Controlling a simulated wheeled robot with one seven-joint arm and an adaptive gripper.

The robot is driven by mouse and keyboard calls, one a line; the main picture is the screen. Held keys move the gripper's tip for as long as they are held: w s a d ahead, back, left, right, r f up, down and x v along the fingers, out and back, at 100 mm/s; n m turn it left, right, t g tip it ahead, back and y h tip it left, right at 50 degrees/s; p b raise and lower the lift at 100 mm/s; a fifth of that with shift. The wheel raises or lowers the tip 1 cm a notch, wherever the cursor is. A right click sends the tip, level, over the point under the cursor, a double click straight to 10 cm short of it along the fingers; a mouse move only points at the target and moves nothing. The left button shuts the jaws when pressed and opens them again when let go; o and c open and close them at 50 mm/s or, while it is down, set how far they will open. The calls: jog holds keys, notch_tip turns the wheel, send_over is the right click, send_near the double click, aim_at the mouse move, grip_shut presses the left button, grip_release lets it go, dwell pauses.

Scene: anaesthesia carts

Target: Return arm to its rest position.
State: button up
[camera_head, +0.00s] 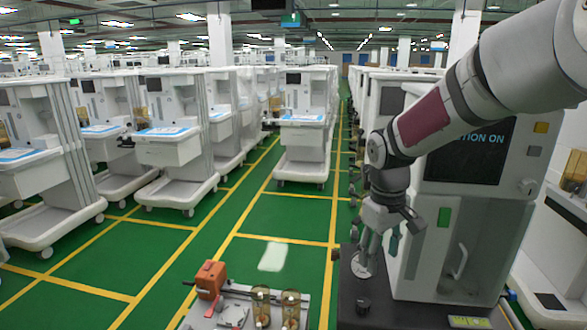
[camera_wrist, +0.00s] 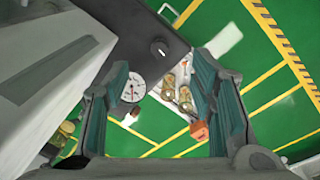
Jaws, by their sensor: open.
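My arm (camera_head: 425,120) reaches in from the upper right of the head view, bent at the elbow with the hand pointing down. My gripper (camera_head: 378,250) is open and empty in front of the large grey-white machine with a dark screen (camera_head: 470,150). In the wrist view its teal-padded fingers (camera_wrist: 160,98) stand wide apart with nothing between them in contact. A round white gauge (camera_wrist: 133,88) shows below, near the left finger. In the head view the fingers partly cover a pale round part on the dark ledge (camera_head: 350,290).
A small tray with an orange box (camera_head: 211,279) and two amber canisters (camera_head: 261,306) stands at the bottom middle. Rows of white carts (camera_head: 175,148) fill the left and back. Green floor with yellow lines (camera_head: 290,215) is open between them. The machine stands close beside my arm.

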jog(key=s+r+m+t, duration=0.2)
jog(key=s+r+m, duration=0.1)
jog(key=s+r, duration=0.85)
jog(key=s+f+m+t, duration=0.1)
jog(key=s+m+t, duration=0.1)
jog(key=s, duration=1.3)
jog(key=shift+f+m+y, duration=0.2)
jog(key=shift+m+y, duration=0.1)
jog(key=shift+y, duration=0.1)
